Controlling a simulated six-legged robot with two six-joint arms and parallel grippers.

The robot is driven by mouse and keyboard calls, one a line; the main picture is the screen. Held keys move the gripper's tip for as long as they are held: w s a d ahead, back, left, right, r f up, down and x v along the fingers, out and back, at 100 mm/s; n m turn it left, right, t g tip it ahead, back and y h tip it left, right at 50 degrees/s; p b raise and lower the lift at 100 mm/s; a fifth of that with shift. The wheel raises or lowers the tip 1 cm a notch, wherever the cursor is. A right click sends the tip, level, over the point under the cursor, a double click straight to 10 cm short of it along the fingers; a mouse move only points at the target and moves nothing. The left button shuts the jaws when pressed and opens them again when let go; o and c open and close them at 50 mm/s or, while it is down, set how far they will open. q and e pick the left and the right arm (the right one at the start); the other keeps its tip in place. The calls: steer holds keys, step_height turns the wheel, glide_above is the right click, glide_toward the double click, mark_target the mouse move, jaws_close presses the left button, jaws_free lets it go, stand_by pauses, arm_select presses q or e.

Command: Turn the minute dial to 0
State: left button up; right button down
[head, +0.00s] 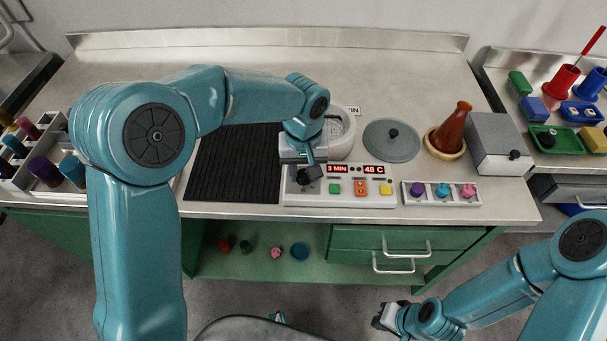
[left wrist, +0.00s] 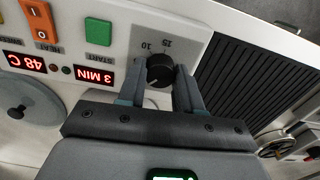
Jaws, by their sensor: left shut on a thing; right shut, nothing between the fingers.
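The minute dial (left wrist: 159,72) is a round black knob with a pale pointer mark, on the white front panel. A scale with 10 and 15 is printed beside it. My left gripper (head: 308,168) is over the left end of the panel and shut on the dial, one finger on each side in the left wrist view. The red minute display (head: 337,169) reads 3 MIN; it also shows in the left wrist view (left wrist: 96,76). My right gripper (head: 384,317) is shut and empty, low in front of the bench, away from the panel.
The temperature display (head: 374,170) reads 48 C. A green START button (head: 334,188), an orange switch (head: 361,188) and a yellow button (head: 386,188) sit beneath the displays. A black ribbed mat (head: 233,165) lies left of the panel, a grey lid (head: 391,141) behind it.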

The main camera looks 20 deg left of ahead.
mark_target(303, 175)
arm_select(q)
steer(key=n+b, duration=0.2)
steer(key=n, duration=0.2)
steer(key=shift+n, duration=0.3)
steer(key=shift+r+n+b, duration=0.1)
steer(key=shift+n+b, duration=0.45)
steer(key=shift+n, duration=1.35)
steer(key=o, duration=1)
steer(key=shift+o, duration=0.2)
step_height(303, 175, up, 16)
steer(key=p, duration=0.2)
steer(key=shift+r, duration=0.2)
steer(key=shift+s, duration=0.15)
